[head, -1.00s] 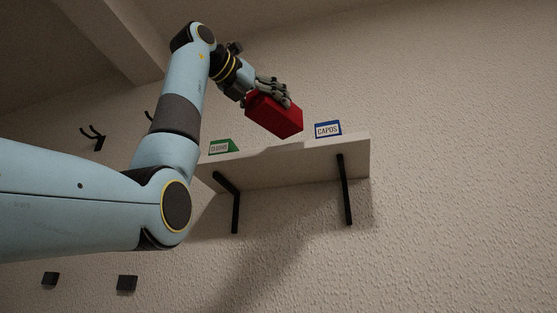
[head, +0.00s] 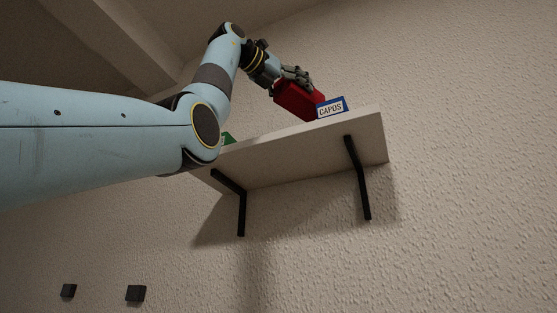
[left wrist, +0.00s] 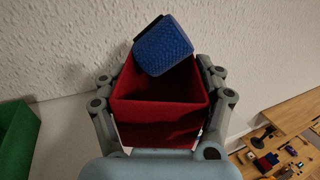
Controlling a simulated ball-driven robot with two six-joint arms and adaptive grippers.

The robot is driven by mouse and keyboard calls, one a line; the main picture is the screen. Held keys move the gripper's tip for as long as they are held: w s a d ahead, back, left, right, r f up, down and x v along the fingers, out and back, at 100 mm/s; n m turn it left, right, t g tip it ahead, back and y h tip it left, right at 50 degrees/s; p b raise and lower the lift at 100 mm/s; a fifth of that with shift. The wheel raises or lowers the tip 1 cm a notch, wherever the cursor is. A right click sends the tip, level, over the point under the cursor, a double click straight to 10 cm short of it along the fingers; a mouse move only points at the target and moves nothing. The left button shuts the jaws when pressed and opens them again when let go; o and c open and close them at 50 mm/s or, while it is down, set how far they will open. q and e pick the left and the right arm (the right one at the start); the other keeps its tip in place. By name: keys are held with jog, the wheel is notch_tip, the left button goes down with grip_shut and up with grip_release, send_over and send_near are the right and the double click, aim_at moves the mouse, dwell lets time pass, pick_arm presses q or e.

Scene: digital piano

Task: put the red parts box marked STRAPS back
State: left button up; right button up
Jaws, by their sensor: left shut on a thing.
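The red box (head: 296,98) is held by my left gripper (head: 295,78) at the top of the wall shelf (head: 300,152), tilted in the head view. In the left wrist view the red box (left wrist: 158,122) is open-topped, with gripper fingers on both sides. Its STRAPS marking is not visible. The blue box marked CAPOS (head: 331,107) is immediately right of it in the head view. My right gripper is not in view.
A green box (head: 228,139) stands toward the shelf's left end, mostly hidden by my arm; it also shows in the left wrist view (left wrist: 18,135). Bare shelf lies between green and red. A wooden table (left wrist: 285,140) with small items is far below.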

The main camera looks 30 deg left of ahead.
aim_at(285, 107)
pick_arm(q)
jog(key=a, duration=0.1)
jog(key=a+f, duration=0.1)
jog(key=a, duration=0.1)
jog(key=shift+w+f, duration=0.25)
jog(key=shift+w, duration=0.05)
jog(key=a+f, duration=0.1)
jog(key=w+a, duration=0.1)
jog(key=w+a+f, duration=0.1)
jog(key=shift+w+a+f+p, duration=0.2)
jog(key=shift+a+f+p, duration=0.1)
jog(key=shift+p, duration=0.1)
jog(key=shift+w+a+f, duration=0.2)
jog(key=shift+a+f, duration=0.55)
notch_tip(285, 107, down, 3)
jog(key=shift+d+f, duration=0.1)
jog(key=shift+w+f, duration=0.1)
jog(key=shift+f, duration=0.15)
jog(key=shift+s, duration=0.25)
jog(key=o, duration=0.9)
jog(key=shift+f, duration=0.1)
jog(key=o, duration=0.4)
jog(key=shift+w, duration=0.15)
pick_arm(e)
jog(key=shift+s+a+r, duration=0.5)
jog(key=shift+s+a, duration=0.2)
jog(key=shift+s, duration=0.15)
